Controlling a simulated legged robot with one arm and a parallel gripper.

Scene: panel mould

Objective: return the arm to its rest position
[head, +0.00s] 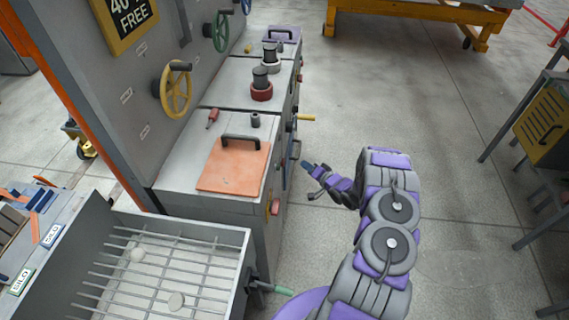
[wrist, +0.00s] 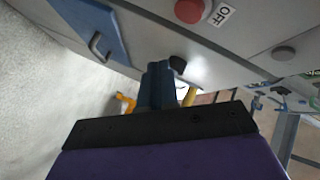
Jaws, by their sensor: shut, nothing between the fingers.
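My arm, purple and grey, rises from the bottom of the head view and bends over toward the machine panel. My gripper (head: 308,168) is at its end, beside the front face of the grey cabinet (head: 262,225), and looks empty. In the wrist view my gripper (wrist: 160,82) shows as two dark blue fingers held together. They point toward the cabinet front with its red OFF button (wrist: 190,10) and blue door (wrist: 85,25). I cannot tell the exact gap between fingertips and cabinet.
An orange plate with a black handle (head: 235,165) lies on the cabinet top. A yellow handwheel (head: 175,90) is on the upright panel. A grated grey bin (head: 170,270) stands at lower left. A yellow lever (head: 306,117) sticks out from the cabinet.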

